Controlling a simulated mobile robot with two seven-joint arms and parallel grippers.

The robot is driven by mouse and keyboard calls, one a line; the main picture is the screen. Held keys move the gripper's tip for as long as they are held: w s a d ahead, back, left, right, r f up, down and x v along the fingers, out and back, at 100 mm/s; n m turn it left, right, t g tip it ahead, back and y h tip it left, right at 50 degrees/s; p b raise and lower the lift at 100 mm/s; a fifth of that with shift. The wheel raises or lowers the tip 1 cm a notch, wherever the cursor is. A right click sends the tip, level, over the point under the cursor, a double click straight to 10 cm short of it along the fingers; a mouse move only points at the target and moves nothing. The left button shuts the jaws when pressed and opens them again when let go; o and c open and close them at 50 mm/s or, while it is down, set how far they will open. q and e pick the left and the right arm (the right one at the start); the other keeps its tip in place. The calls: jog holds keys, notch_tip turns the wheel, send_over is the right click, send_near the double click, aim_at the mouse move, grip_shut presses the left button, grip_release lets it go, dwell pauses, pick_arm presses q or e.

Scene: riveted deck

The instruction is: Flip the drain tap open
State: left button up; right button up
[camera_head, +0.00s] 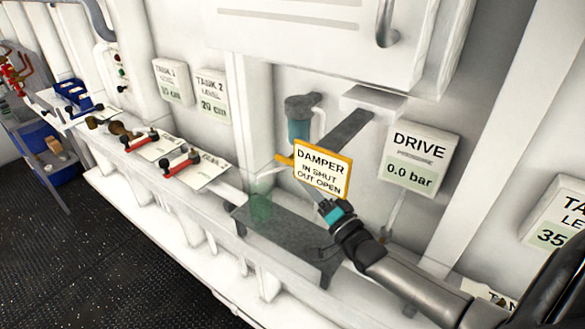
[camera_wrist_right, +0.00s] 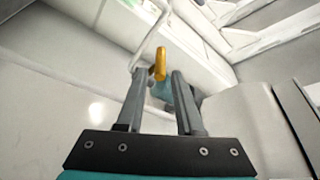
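The drain tap shows as a small yellow lever (camera_head: 284,159) below a blue-bowled filter unit (camera_head: 300,120) on the wall, partly hidden by the damper sign. In the right wrist view the yellow lever (camera_wrist_right: 160,64) appears at the gap between the fingertips, pointing toward the camera; I cannot tell if it touches them. My right gripper (camera_wrist_right: 158,76) is open with nothing held. In the head view my right gripper (camera_head: 325,200) is just below the damper sign, its fingertips hard to make out. My left gripper is not in view.
A yellow-edged damper sign (camera_head: 322,169) hangs close to my right gripper. A translucent green cup (camera_head: 261,204) stands on a grey shelf (camera_head: 290,238) below. A drive gauge panel (camera_head: 418,160) is to the right. Red-handled valves (camera_head: 182,163) line the ledge at left.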

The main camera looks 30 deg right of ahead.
aim_at(291, 158)
jog(key=x, duration=0.5)
jog(key=shift+b, duration=0.35)
jog(key=shift+c, duration=0.4)
grip_shut()
